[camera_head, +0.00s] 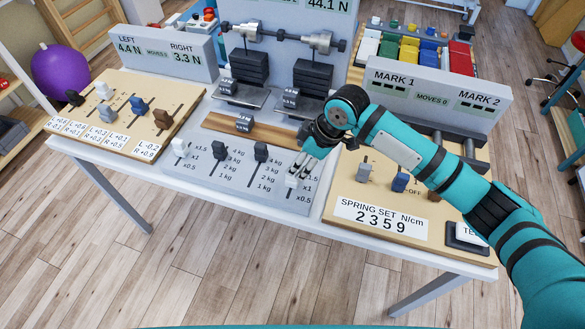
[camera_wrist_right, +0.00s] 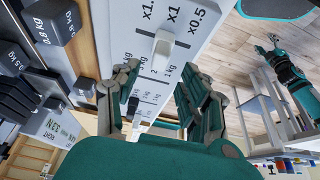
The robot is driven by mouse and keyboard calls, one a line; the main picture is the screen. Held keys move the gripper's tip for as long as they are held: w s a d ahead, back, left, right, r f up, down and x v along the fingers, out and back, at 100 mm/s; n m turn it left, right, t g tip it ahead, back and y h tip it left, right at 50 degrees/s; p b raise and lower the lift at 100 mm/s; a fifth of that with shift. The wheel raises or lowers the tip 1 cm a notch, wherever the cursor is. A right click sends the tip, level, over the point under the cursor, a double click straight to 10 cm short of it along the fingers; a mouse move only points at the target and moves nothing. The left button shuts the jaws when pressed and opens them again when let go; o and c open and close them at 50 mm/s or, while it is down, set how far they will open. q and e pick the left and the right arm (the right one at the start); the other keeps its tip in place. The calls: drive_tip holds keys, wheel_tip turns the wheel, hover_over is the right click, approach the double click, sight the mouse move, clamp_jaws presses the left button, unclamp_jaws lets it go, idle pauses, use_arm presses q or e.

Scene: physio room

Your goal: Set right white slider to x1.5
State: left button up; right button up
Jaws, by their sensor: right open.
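The right white slider (camera_wrist_right: 163,42) shows in the right wrist view as a white knob in a short slot, close to the x1 mark. The marks x1.5, x1 and x0.5 run alongside it. In the head view the slider is largely masked by my right gripper (camera_head: 300,174), which points down at the front right of the grey panel (camera_head: 234,178). In the wrist view my right gripper (camera_wrist_right: 160,70) has its fingers apart, with the knob ahead of the gap and nothing held. My left gripper (camera_wrist_right: 269,43) shows small in that view; its finger state is unclear.
The left white slider (camera_head: 180,147) and two dark kg sliders (camera_head: 219,154) (camera_head: 261,152) stand to the left on the same panel. The spring board (camera_head: 345,212) lies close on the right. Weights (camera_head: 244,123) rest on a wooden strip behind. Open floor lies in front.

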sight(293, 178)
drive_tip(key=x, duration=0.5)
drive_tip(key=shift+a+f, duration=0.1)
drive_tip(key=shift+f, duration=0.2)
clamp_jaws()
drive_tip(key=shift+w, duration=0.1)
